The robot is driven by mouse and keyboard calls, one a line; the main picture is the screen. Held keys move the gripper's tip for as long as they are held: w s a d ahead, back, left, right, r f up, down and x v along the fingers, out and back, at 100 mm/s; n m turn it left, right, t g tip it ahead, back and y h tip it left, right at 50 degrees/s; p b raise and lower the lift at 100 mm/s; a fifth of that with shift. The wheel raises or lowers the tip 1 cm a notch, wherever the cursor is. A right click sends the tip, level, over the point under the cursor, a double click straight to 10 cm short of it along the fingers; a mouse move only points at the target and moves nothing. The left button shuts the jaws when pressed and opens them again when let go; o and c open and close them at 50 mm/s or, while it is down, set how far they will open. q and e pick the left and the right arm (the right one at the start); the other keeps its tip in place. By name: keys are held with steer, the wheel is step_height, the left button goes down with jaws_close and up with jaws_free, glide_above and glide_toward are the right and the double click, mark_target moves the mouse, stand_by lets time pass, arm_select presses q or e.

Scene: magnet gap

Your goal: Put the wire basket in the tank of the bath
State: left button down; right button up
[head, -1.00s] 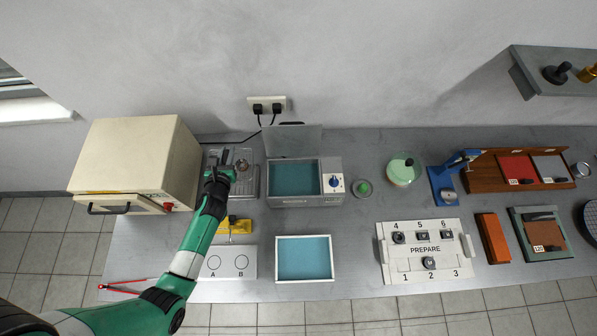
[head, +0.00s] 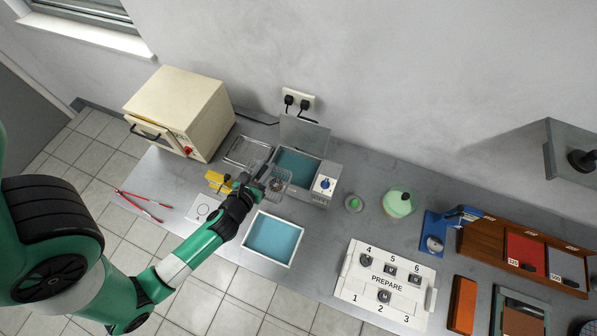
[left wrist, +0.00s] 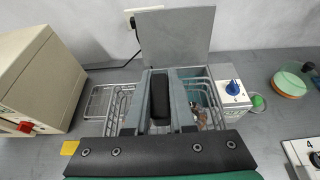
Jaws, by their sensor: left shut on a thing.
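My left gripper (head: 262,183) is shut on the wire basket (head: 279,184) and holds it up at the front left of the bath (head: 317,197). The basket's wire sides show on both sides of the dark handle between the fingers in the left wrist view (left wrist: 205,112), with small things inside, too small to name. The bath's tank (head: 297,162) holds teal liquid, and its grey lid (head: 304,133) stands open at the back. The basket overlaps the tank's near left edge in the head view; I cannot tell its height above it. My right gripper is not in view.
A cream oven (head: 178,108) stands left of an empty metal drain tray (head: 247,152). A white tray with blue inside (head: 273,238) lies in front of the bath. A green-topped knob (head: 354,203) and a pale green dish (head: 398,203) are to the right.

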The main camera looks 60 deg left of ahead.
arm_select(q)
steer(key=w+a+f+b, duration=0.3)
steer(key=w+f+b, duration=0.1)
steer(key=w+f, duration=0.2)
steer(key=w+a+f+b, duration=0.3)
steer(key=w+f+b, duration=0.2)
steer(key=f, duration=0.3)
steer(key=shift+w, duration=0.8)
steer(key=shift+a+f+b, duration=0.1)
steer(key=shift+b, duration=0.2)
steer(key=c, duration=0.8)
jaws_free()
steer(key=shift+o, duration=0.2)
